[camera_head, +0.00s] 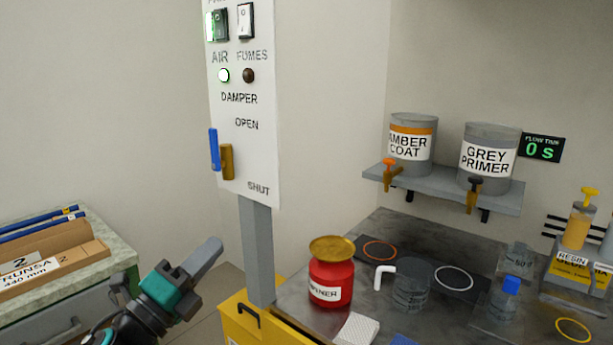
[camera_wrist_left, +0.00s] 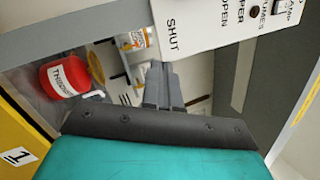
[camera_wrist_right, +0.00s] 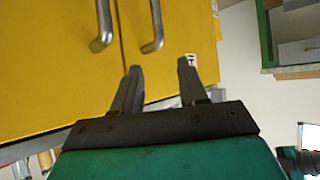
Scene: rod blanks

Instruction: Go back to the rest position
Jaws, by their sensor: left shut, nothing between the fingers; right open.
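My left gripper (camera_head: 214,246) is in the lower left of the head view, in front of the grey post of the control panel. Its fingers are together and hold nothing. In the left wrist view its closed fingers (camera_wrist_left: 160,72) point toward the workbench, with the panel above them. My right gripper is outside the head view. In the right wrist view it (camera_wrist_right: 162,68) is open and empty, its two fingers apart in front of a yellow cabinet (camera_wrist_right: 60,70) with metal handles.
The white control panel (camera_head: 243,105) stands on a grey post (camera_head: 257,245). A red can (camera_head: 331,275) is on the bench (camera_head: 300,297) to the right. A side counter with a cardboard box (camera_head: 60,250) is at left. Two pots (camera_head: 410,148) (camera_head: 487,160) sit on a shelf.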

